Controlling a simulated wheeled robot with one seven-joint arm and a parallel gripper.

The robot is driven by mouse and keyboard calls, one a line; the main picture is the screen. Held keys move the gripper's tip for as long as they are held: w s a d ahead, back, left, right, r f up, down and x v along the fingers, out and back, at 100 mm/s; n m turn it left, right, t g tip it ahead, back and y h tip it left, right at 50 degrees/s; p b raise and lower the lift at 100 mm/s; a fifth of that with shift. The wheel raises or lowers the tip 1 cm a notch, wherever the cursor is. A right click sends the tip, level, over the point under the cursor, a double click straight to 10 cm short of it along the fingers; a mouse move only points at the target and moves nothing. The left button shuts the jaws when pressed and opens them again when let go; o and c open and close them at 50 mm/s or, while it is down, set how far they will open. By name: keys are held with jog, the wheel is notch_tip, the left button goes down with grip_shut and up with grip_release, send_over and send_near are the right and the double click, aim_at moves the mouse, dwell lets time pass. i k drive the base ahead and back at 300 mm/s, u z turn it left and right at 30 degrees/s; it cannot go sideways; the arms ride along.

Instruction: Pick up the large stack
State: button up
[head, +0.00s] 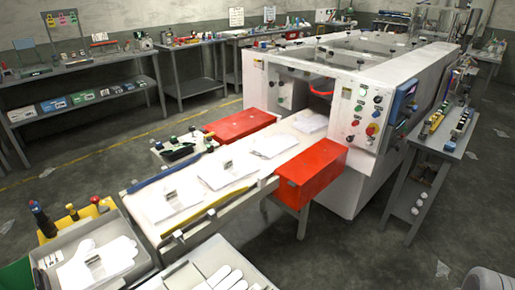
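Several flat white stacks, which look like film or gloves, lie in a row on the white conveyor (210,205). The nearest stack (172,207) and the one behind it (225,178) each have a small grey metal piece on top. A further stack (271,147) and another white pile (310,122) lie closer to the machine mouth. White gloves (105,262) lie in a grey tray at the bottom left, and more gloves (225,278) lie in a second tray, cut by the frame edge. I cannot tell which stack is the large one. My gripper is not in view.
A big white machine (345,115) stands behind the conveyor, with red boxes (310,172) (240,124) on either side. Yellow holders with dark-handled tools (75,217) stand at the bottom left. Benches line the walls.

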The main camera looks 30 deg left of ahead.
aim_at(218, 176)
jog(key=i, duration=2.55)
jog(key=u, duration=2.7)
jog(key=i, duration=0.6)
jog(key=u, duration=2.5)
